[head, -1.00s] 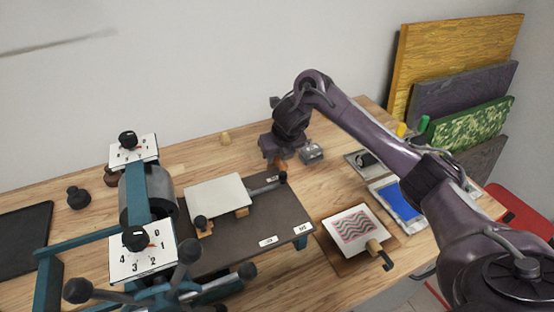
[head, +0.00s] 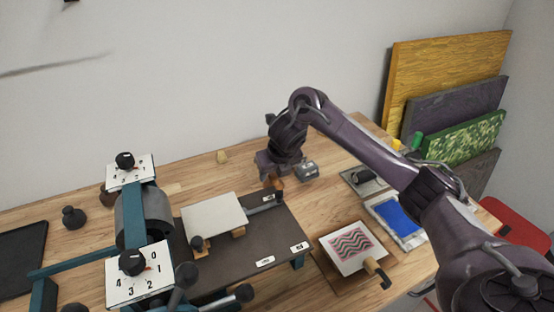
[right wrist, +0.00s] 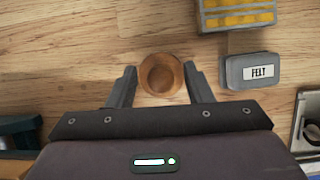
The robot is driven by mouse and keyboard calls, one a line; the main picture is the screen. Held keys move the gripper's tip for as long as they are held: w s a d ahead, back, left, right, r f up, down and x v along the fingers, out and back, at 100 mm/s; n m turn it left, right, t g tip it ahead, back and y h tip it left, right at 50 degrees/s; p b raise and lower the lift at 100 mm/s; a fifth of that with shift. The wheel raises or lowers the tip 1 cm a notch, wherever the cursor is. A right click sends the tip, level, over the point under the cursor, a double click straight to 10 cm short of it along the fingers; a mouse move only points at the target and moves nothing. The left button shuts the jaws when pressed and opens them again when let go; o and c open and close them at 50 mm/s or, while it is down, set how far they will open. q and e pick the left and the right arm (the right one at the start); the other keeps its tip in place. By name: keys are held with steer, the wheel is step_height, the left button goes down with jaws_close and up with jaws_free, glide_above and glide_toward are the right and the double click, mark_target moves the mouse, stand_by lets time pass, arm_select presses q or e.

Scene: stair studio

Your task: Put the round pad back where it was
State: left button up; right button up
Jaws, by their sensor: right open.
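A small round brown wooden piece (right wrist: 161,74), which looks like the round pad, stands on the table between the fingers of my right gripper (right wrist: 160,84). The fingers are open on both sides, with a gap showing on each side. In the head view the brown piece (head: 274,182) shows just under my right gripper (head: 270,172), behind the far right corner of the press bed; the gripper partly hides it. I cannot see its underside. My left gripper is not in view.
The press bed (head: 240,253) bears a pale plate (head: 214,214). A printed sheet (head: 352,246) and a blue-inked tray (head: 398,219) lie to the right. Bare wood surrounds the brown piece at the back.

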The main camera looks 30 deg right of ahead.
steer(key=p+v, duration=0.5)
steer(key=v, duration=0.6)
